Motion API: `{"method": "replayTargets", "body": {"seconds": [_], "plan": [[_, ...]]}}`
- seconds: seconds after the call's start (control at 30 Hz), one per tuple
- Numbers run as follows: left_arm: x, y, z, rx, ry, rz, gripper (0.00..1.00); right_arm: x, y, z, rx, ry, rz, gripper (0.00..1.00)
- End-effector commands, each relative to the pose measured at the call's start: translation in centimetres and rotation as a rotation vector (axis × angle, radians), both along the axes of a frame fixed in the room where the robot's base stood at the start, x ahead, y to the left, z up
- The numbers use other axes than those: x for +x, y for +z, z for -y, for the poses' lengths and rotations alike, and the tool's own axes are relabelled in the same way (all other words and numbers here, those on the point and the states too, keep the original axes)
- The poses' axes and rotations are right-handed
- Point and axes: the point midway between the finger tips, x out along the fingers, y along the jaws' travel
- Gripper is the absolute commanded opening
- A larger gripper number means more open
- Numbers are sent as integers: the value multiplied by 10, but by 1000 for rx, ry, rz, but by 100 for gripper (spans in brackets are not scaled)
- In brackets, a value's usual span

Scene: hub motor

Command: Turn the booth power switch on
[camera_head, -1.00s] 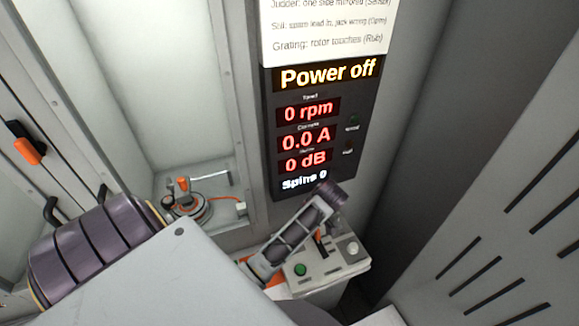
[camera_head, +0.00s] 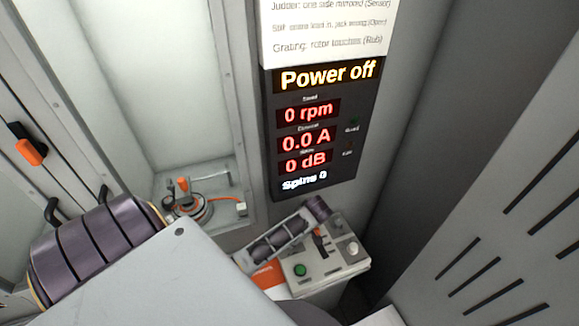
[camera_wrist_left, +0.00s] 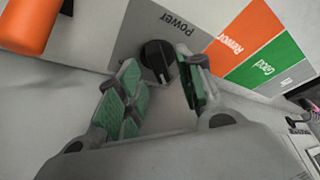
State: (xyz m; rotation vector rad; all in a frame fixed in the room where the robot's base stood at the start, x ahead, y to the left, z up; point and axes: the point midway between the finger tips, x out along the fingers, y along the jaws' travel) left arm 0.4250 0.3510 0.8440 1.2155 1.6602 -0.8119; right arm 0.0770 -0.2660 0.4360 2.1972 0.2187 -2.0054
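The power switch is a black rotary knob (camera_wrist_left: 155,54) on a grey panel (camera_wrist_left: 137,28) marked "Power" in the left wrist view. My left gripper (camera_wrist_left: 160,70) is open, with its green-padded fingers apart. The knob shows at the fingertips, between the two fingers; I cannot tell whether they touch it. In the head view the display (camera_head: 328,76) reads "Power off", with 0 rpm, 0.0 A and 0 dB. I cannot make out the knob in the head view. My right gripper is not in view.
Beside the power panel are an orange "Rework" field (camera_wrist_left: 243,38) and a green "Good" field (camera_wrist_left: 268,62). An orange cylinder (camera_wrist_left: 30,24) is close at upper left. A control box (camera_head: 335,262) with a green button is below the display. A fixture (camera_head: 187,206) stands in the left recess.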

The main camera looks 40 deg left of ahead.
Motion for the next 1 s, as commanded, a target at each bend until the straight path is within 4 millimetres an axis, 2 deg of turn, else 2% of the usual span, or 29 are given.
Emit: {"method": "replayTargets", "body": {"seconds": [0.2, 0.53, 0.8, 1.0], "plan": [[-2, -11, -5, 0, 1, -1, 37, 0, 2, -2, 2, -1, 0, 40], [-2, -13, -5, 0, 0, -1, 37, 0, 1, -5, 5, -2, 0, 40], [-2, -13, -5, 0, 0, -1, 2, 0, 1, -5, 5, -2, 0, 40], [-2, -13, -5, 0, -1, 0, 0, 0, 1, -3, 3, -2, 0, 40]]}}
